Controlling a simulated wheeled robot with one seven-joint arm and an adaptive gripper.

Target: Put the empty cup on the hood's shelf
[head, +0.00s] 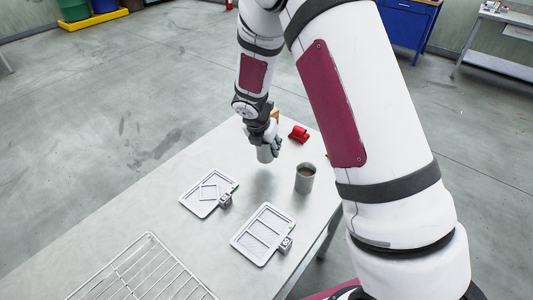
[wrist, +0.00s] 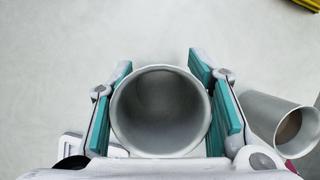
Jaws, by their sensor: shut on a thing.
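My gripper (head: 270,142) is shut on a grey cup (head: 264,154), which hangs upright over the table. In the wrist view the cup (wrist: 161,110) sits between the teal pads of my gripper (wrist: 160,100), and its inside looks empty. A second grey cup (head: 305,178) stands on the table to the right and holds something brown. It also shows at the right of the wrist view (wrist: 272,118), apart from my gripper. I cannot make out a hood or its shelf in either view.
The pale table (head: 170,240) holds two flat trays, one at left (head: 190,204) and one nearer (head: 240,243), each with a small grey block at its right edge. A wire rack (head: 148,236) lies at the near left. A red object (head: 299,133) is near the far edge.

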